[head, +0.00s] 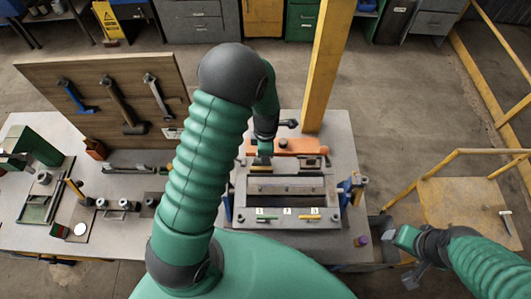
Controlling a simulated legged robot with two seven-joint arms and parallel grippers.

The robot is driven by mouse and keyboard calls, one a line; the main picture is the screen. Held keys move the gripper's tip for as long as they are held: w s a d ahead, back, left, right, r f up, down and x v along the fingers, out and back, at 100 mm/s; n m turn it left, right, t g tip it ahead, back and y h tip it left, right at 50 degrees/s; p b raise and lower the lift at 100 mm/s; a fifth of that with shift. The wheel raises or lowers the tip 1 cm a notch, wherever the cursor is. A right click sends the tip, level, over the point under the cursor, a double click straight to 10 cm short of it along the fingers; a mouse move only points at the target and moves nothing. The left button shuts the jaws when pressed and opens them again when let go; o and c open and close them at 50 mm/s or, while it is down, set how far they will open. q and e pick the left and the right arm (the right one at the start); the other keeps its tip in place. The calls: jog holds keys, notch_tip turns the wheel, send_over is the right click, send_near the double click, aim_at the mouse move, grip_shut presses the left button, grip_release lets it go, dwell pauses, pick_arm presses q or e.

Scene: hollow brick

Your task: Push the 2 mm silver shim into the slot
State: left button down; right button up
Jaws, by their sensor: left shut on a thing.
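My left gripper (263,158) reaches down over the back part of the grey fixture (240,200) on the bench. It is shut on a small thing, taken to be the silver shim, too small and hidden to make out. The fixture has a long pale bar (286,187) across its middle. On its front ledge are three white labels, with a green strip (267,218) at the left one and a yellow strip (311,218) at the right one. The slot cannot be made out. My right gripper (401,255) is at the lower right, off the bench; its jaw opening is unclear.
An orange part (300,146) lies behind the fixture. A yellow post (325,70) rises behind the bench. A tool board (105,95) and several small parts are at left. A yellow-railed platform (470,205) is at right.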

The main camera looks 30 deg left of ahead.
pick_arm(q)
jog(key=shift+f, duration=0.35)
jog(key=c, duration=1.4)
grip_release()
jog(key=shift+o, duration=0.2)
jog(key=shift+w+r+b, duration=0.1)
jog(key=shift+r+b, duration=0.3)
jog(key=shift+r, duration=0.05)
notch_tip(320, 180, up, 16)
jog(key=b, duration=0.2)
jog(key=shift+b, duration=0.4)
jog(key=shift+d+f, duration=0.1)
